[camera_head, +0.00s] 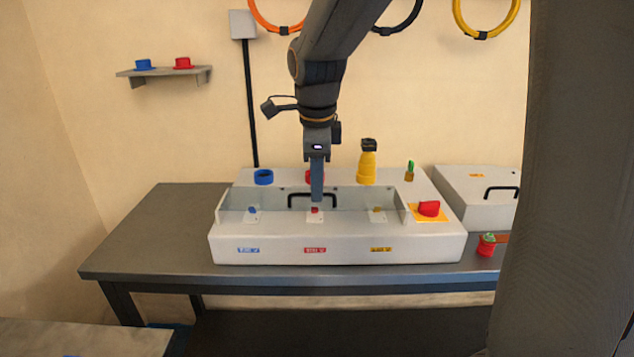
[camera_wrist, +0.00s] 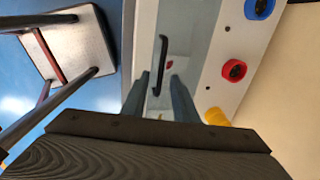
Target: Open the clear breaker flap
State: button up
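The clear breaker flap (camera_head: 355,199) is a see-through panel over the long recess of a pale grey machine box (camera_head: 285,250). It looks closed. Its black bar handle (camera_head: 328,192) is partly hidden behind my gripper (camera_head: 317,198), which points down in front of it. In the wrist view, the flap (camera_wrist: 197,40) and its handle (camera_wrist: 161,58) show ahead of my gripper (camera_wrist: 159,80). The two fingers are apart, with the handle appearing between them. I cannot tell whether they touch it. Nothing is held.
Behind the recess stand a blue ring (camera_head: 263,177), a red one partly hidden by my gripper, and a yellow piece (camera_head: 367,165). A red knob (camera_head: 429,208) sits at the box's right. A second grey box (camera_head: 470,210) stands right. The table's left end (camera_head: 150,235) is clear.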

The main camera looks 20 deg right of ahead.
jog(key=shift+f, duration=0.25)
grip_shut()
dwell(1.4)
